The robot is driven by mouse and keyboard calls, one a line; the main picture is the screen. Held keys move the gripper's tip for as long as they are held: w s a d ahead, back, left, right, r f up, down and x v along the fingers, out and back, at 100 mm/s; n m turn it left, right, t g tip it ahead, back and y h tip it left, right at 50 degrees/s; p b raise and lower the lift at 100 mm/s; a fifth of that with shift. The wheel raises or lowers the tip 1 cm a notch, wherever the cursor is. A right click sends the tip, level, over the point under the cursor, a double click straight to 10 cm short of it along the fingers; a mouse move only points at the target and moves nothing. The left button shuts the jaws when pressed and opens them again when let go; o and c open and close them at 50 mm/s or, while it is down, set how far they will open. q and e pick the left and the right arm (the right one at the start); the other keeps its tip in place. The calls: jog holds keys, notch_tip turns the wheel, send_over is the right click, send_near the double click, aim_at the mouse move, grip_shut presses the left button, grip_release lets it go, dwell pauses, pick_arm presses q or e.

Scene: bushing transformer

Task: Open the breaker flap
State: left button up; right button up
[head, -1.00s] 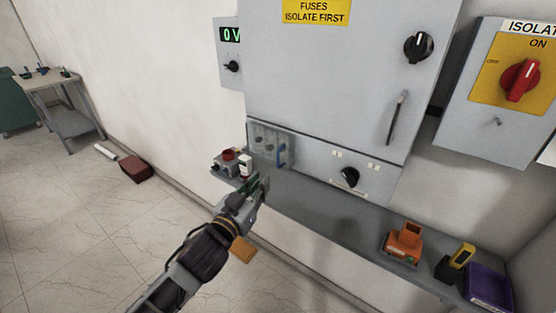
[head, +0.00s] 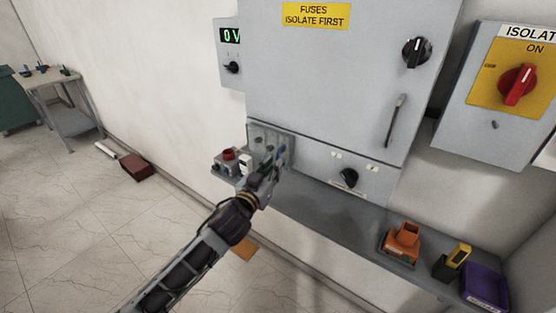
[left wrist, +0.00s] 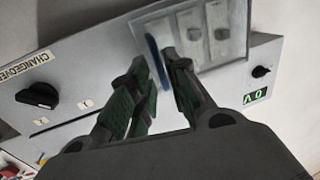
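The breaker flap (head: 268,140) is a clear cover on the lower left of the grey cabinet, with grey switches behind it. Its upright blue handle (head: 281,152) is at its right side, partly hidden by my left gripper (head: 273,164). In the left wrist view, the flap (left wrist: 228,50) is at the top and the blue handle (left wrist: 157,62) stands between my left gripper's (left wrist: 160,66) green-padded fingertips. The fingers are apart, with a visible gap, and I see no clear grip on the handle. The flap looks closed. My right gripper is not in view.
A changeover knob (head: 348,177) is right of the flap. A box with a red button (head: 228,155) sits on the shelf (head: 330,207) by the flap's left. An orange device (head: 401,243), a yellow-black tool (head: 455,257) and a purple bin (head: 485,287) are at the shelf's right.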

pick_arm(q)
jog(key=shift+p+x, duration=0.3)
jog(key=shift+x, duration=1.8)
jog(key=shift+c, duration=0.2)
grip_shut()
